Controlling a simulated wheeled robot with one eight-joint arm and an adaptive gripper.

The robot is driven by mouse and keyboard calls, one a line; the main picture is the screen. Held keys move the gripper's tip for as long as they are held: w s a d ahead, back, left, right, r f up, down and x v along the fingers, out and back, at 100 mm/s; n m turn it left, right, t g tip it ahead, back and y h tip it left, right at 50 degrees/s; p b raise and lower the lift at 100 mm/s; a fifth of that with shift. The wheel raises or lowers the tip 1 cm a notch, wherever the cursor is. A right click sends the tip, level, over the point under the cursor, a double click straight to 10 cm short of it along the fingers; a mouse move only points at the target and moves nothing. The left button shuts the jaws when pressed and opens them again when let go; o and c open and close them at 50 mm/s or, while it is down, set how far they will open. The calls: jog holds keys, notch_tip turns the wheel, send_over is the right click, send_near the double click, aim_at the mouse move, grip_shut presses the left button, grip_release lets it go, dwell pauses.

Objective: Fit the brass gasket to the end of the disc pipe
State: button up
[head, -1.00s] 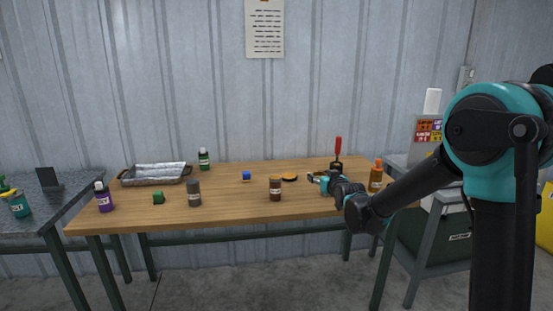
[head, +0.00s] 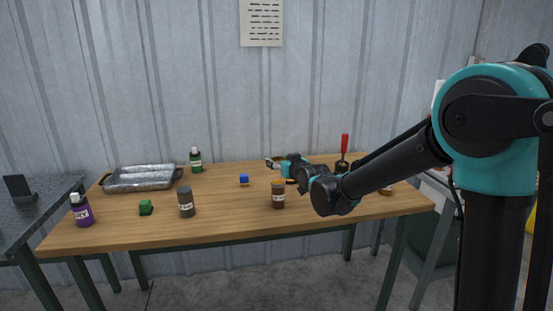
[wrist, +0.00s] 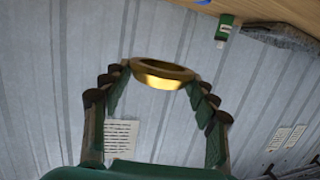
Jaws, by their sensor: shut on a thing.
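The brass gasket (wrist: 163,80) is a shiny gold ring. In the wrist view it sits between the fingertips of my gripper (wrist: 158,76), which is shut on it. In the head view my gripper (head: 276,163) is above the back right part of the wooden table, with the gasket too hidden or small to make out. I cannot pick out the disc pipe with certainty. A dark and orange round piece (head: 291,181) on the table is mostly hidden behind my gripper and wrist.
The wooden table (head: 235,215) holds a metal tray (head: 140,187), a blue cube (head: 243,181), a green block (head: 146,208), a brown bottle (head: 278,196), a grey bottle (head: 186,203), a purple bottle (head: 82,211), a green bottle (head: 196,160) and a red-handled tool (head: 345,145). The front middle is clear.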

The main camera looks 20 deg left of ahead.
aim_at(280, 184)
jog(key=shift+f, duration=2.9)
jog(key=shift+f, duration=0.8)
jog(key=o, duration=1.2)
jog(key=shift+s+d, duration=0.1)
jog(key=shift+s, duration=0.05)
